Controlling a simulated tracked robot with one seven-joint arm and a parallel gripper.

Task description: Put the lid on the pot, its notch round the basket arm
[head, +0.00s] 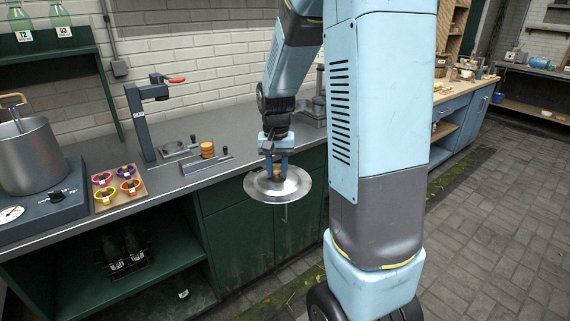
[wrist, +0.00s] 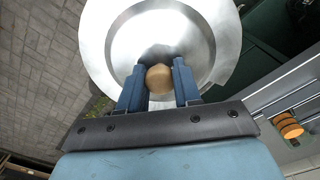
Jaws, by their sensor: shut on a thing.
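The lid (head: 294,186) is a round, shiny metal disc with a wooden knob (wrist: 159,79). My gripper (head: 276,172) is shut on the knob and holds the lid roughly level, in the air just off the counter's front edge. In the wrist view the lid (wrist: 120,45) fills the top middle, with a straight cut in its rim at the right. The pot (head: 32,158) is a grey metal pot at the far left, well apart from the lid. The basket arm (head: 13,112) sticks up out of the pot's top. The pot's inside is mostly hidden.
The pot stands on a dark heater unit (head: 45,212) with a dial. To its right are a board of small coloured cups (head: 118,187), a press stand with a red handle (head: 143,120), and a stack of orange discs (head: 207,150). Green bottles stand on a shelf (head: 45,50).

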